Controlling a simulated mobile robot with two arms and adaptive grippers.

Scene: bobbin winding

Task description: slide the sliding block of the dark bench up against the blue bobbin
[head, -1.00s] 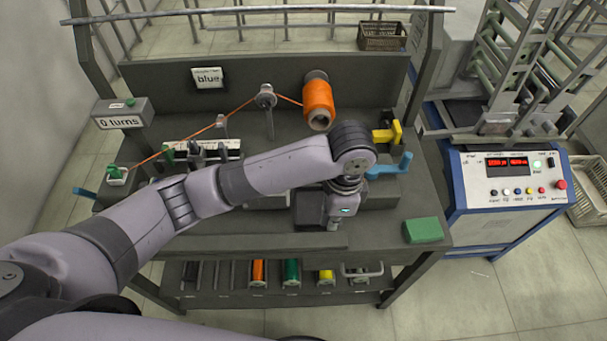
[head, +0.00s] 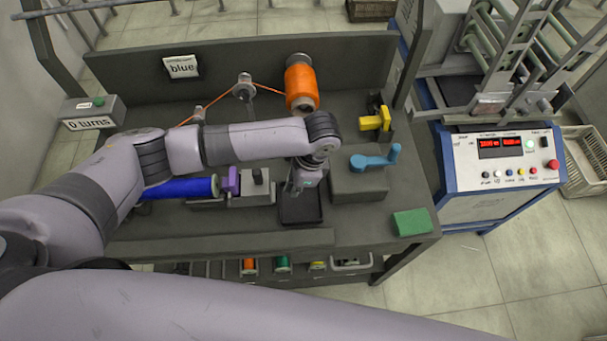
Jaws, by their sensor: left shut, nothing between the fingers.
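The blue bobbin (head: 182,188) lies on its side on the dark bench (head: 215,240), its left part hidden behind my left arm. Right of it is the sliding block (head: 254,192), grey with a black knob on top. A purple piece (head: 231,181) on its left side faces the bobbin's end. They look very close; I cannot tell whether they touch. My left gripper (head: 291,191) is shut and empty, pointing down just right of the sliding block, above a black tray. Whether it touches the block is unclear. My right gripper is out of view.
The black tray (head: 301,219) lies below the gripper. A grey block (head: 358,187) with a blue crank (head: 375,158) stands to the right. An orange spool (head: 300,84) feeds thread across the back. A green pad (head: 411,223) lies at the front right.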

